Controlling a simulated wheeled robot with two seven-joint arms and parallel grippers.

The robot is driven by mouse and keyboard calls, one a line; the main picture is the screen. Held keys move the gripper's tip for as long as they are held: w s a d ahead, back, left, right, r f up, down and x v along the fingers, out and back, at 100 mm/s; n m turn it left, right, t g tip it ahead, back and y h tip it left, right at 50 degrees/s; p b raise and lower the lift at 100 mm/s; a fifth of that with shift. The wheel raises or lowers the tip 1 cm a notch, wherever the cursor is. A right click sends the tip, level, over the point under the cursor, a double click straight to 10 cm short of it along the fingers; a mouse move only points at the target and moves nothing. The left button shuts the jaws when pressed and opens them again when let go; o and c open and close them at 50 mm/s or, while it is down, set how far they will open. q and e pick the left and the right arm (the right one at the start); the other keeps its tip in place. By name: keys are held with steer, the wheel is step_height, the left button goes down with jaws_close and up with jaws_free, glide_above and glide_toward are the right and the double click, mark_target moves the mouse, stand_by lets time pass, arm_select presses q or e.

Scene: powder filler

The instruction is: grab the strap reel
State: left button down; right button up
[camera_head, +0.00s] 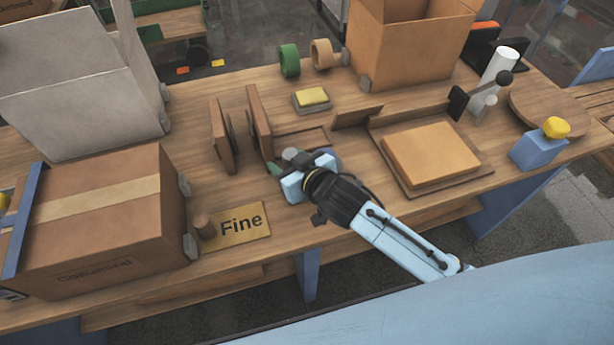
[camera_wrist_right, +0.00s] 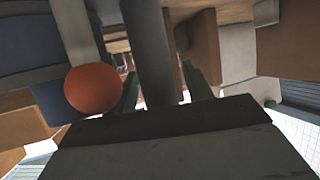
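My right gripper (camera_head: 280,165) is low over the front middle of the workbench, beside the two upright brown panels. A grey round piece (camera_head: 327,158), possibly the strap reel, shows partly behind it; my gripper hides most of it, so I cannot be sure what it is. In the right wrist view, the two green fingers (camera_wrist_right: 163,92) stand apart. A dark grey cylinder (camera_wrist_right: 150,50) stands between them, with a light gap beside the right finger. An orange-brown round knob (camera_wrist_right: 93,89) is left of the fingers. My left gripper is not in view.
Two brown upright panels (camera_head: 259,121) stand close left of the gripper. A "Fine" plate (camera_head: 240,224) and a large carton (camera_head: 105,215) are at front left. A carton on a tray (camera_head: 430,154) lies right. Green (camera_head: 289,59) and tan (camera_head: 321,52) tape rolls stand behind.

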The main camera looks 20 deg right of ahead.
jaws_close()
steer(key=shift+r, duration=0.1)
